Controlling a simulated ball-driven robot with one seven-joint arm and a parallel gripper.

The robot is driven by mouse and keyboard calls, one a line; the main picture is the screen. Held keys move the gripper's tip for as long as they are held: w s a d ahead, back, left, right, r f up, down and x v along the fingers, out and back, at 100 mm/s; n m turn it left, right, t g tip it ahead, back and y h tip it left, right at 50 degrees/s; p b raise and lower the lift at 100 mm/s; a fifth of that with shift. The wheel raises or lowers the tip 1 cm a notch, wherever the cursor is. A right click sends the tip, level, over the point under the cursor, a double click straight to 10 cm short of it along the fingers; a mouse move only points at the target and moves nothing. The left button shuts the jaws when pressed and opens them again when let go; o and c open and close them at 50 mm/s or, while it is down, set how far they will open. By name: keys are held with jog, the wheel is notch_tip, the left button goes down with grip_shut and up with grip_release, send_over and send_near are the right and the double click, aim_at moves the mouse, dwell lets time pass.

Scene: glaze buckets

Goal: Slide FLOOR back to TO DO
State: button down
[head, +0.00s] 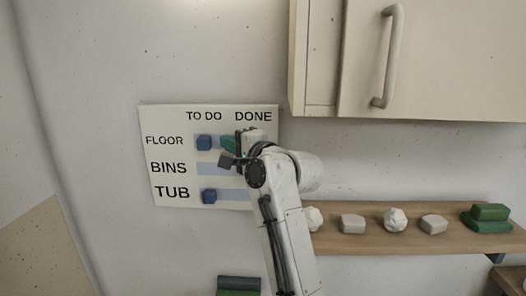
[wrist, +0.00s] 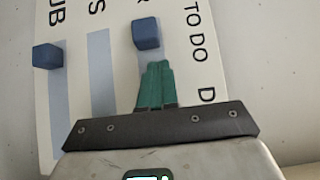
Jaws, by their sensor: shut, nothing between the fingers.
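The white board (head: 174,128) hangs on the wall with TO DO and DONE columns and rows FLOOR, BINS and TUB. The blue FLOOR slider (head: 204,142) sits under TO DO, at the left end of its track; it also shows in the wrist view (wrist: 146,33). My gripper (head: 228,145) is shut and empty, its green fingertips (wrist: 157,66) just right of this slider over the FLOOR track. A small gap seems to separate them. The blue TUB slider (head: 209,196) is also under TO DO. The BINS track (head: 211,169) shows no slider on its visible part; my arm hides the rest.
A cabinet (head: 430,65) with a bar handle (head: 387,55) juts out at the upper right. A wooden shelf (head: 370,240) at the right holds several pale lumps and a green stack (head: 488,217). The wall left of the board is clear.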

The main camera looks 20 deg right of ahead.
jog(key=b+v, duration=0.2)
jog(key=v, duration=0.8)
jog(key=shift+s+d+b, duration=0.15)
jog(key=shift+d+b, duration=0.25)
jog(key=shift+d, duration=0.1)
jog(key=shift+f, duration=0.1)
